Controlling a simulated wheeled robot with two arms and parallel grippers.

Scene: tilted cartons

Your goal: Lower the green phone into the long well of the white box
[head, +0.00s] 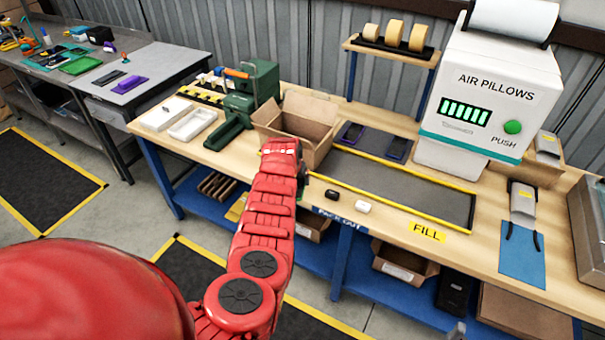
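A white box shows as two shallow white pieces at the left end of the packing bench: a flat one (164,113) and an open tray (193,124) with a recess. Its wells are too small to make out. My red left arm reaches up over the bench's front edge, right of these pieces and in front of an open carton. I cannot make out a green phone with certainty.
The open brown carton (298,120) stands behind my arm, with a green machine (250,92) to its left. A white air-pillow machine (485,90) stands at the back right.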

